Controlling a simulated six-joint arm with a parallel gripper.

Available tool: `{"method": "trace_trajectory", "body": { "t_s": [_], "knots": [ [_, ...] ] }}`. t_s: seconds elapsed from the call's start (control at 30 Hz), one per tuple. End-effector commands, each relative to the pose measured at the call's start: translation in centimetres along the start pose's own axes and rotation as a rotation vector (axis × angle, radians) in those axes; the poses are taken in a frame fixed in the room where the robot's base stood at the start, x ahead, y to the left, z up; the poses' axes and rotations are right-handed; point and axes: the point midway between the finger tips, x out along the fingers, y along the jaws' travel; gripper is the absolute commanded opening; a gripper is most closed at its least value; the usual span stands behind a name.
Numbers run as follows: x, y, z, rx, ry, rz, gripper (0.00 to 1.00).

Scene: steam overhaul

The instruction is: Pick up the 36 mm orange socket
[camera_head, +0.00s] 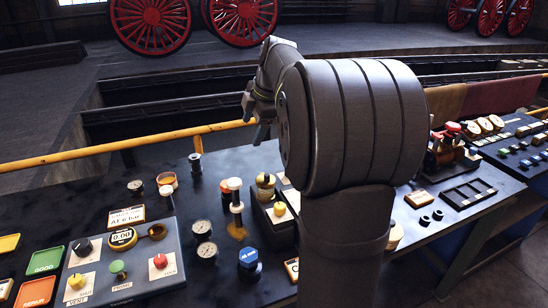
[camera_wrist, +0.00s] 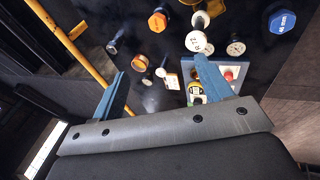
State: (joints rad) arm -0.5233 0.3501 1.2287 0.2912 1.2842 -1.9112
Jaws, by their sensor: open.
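The orange socket (camera_wrist: 157,22) shows its hexagonal face, with a small pale label, near the top of the wrist view. In the head view my gripper (camera_head: 261,126) hangs above the back of the bench, partly hidden by my arm.
A blue socket (camera_head: 249,261) stands nearer the front and also shows in the wrist view (camera_wrist: 281,21). A white-topped post (camera_head: 235,190) and gauges (camera_head: 202,228) stand nearby. The panel (camera_head: 140,275) is left; a yellow rail (camera_head: 95,150) runs behind the bench.

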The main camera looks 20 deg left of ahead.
Motion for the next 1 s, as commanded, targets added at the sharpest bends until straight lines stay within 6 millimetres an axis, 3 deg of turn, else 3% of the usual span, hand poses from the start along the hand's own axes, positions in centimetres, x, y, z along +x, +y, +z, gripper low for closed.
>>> {"method": "trace_trajectory", "body": {
  "t_s": [0.13, 0.23, 0.7, 1.0],
  "knots": [
    [0.3, 0.2, 0.0, 0.013, -0.002, -0.008, 0.72],
    [1.7, 0.8, -0.2, 0.074, -0.009, -0.038, 0.72],
    [14.7, 5.2, -2.3, 0.721, -0.250, -0.239, 0.72],
    [18.0, 5.5, -2.8, 0.873, -0.334, -0.249, 0.72]
  ]
}}
